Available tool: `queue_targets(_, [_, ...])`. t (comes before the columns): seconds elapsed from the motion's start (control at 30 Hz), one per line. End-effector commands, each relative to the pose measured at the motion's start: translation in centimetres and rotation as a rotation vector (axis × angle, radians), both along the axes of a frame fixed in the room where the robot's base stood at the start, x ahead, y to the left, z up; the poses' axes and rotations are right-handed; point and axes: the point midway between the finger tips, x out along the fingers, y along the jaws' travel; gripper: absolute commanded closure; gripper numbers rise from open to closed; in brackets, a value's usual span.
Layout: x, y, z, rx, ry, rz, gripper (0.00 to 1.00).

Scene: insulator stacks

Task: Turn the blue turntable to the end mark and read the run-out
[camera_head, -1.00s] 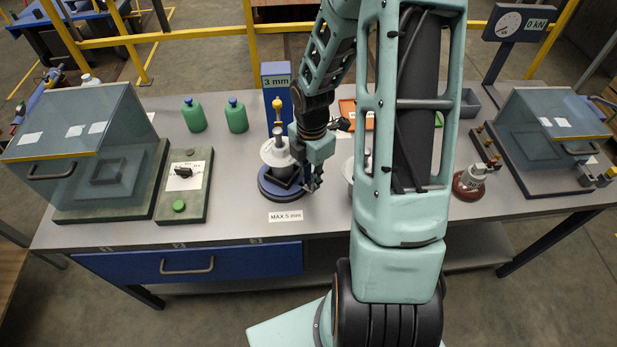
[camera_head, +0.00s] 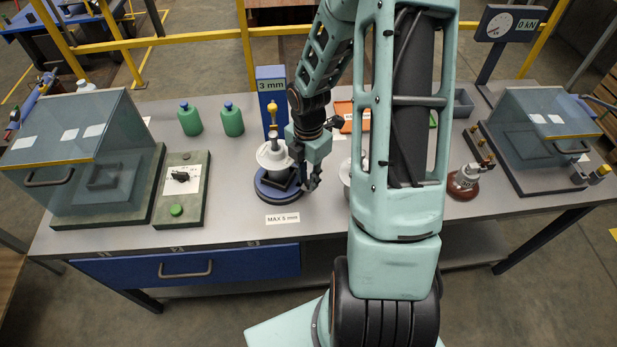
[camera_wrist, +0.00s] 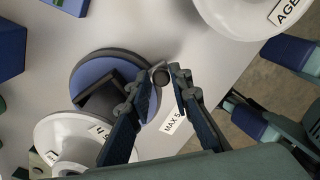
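The blue turntable (camera_head: 268,196) is a round disc with a dark rim near the table's front edge. A white insulator (camera_head: 270,158) with a gold top stands over it. A blue post behind carries a display (camera_head: 271,85) reading 3 mm. My gripper (camera_head: 308,187) is low at the disc's right edge. In the wrist view the turntable (camera_wrist: 88,72) shows a black angled bracket. A small round peg (camera_wrist: 159,77) at its rim lies between my fingertips (camera_wrist: 162,79). The fingers are apart around it; I cannot tell whether both touch it.
A MAX 5 mm label (camera_head: 283,218) lies in front of the disc. A panel (camera_head: 182,190) with a black switch and green button and a clear-sided box (camera_head: 75,150) are left. Green bottles (camera_head: 190,120) stand behind. Another white insulator (camera_wrist: 235,14) stands close to the right.

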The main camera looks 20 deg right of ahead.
Motion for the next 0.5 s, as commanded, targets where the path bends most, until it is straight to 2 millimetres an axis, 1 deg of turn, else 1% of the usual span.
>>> queue_targets(0.33, [-0.1, 0.0, 0.2, 0.001, 0.001, -0.001, 0.78])
queue_targets(0.43, [0.0, -0.1, 1.1, 0.000, 0.000, -0.003, 0.78])
queue_targets(0.5, [0.0, -0.1, 2.1, 0.000, -0.002, -0.003, 0.78])
